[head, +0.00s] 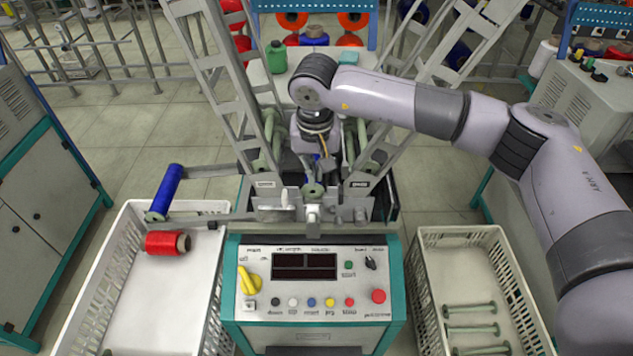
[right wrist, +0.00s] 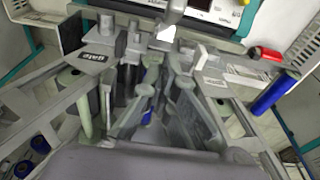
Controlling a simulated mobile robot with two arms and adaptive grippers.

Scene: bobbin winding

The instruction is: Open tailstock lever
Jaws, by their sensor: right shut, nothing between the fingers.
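The winding machine (head: 312,240) stands in the centre, its tailstock and spindle parts in a row behind the control panel. A small white-tipped lever (head: 284,199) stands upright on that row, left of centre; it looks like the tailstock lever. In the right wrist view a white lever tip (right wrist: 199,57) shows right of centre. My right gripper (head: 325,168) points down behind the row, between the two slanted frames. It is shut and empty, apart from the lever; its fingertips are partly hidden in the head view. My left gripper is not in view.
A white crate (head: 118,225) at the left holds a red spool (head: 168,243); a blue spool (head: 166,190) is on a grey arm above its edge. A right crate (head: 425,280) holds several green bobbins (head: 470,308). Slanted frames (head: 222,85) flank my right gripper closely.

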